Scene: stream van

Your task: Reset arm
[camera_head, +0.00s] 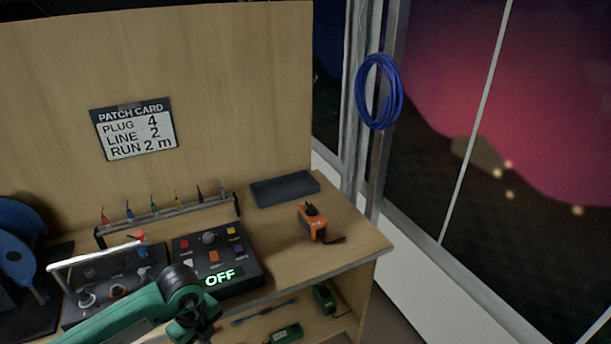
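A green arm link of mine with a dark round joint reaches in from the bottom left, in front of the control boxes. The arm bends down at this joint and runs out at the bottom edge. No gripper fingers show on it, so I cannot see whether it holds anything. My other arm and its gripper are not in view.
A box with coloured buttons (240,254) reads OFF. Beside it are a knob panel (75,314) and a rack of coloured-tip tools (170,219). A dark tray (285,189) and orange device (312,223) stand right. Green devices (325,298) sit on the lower shelf.

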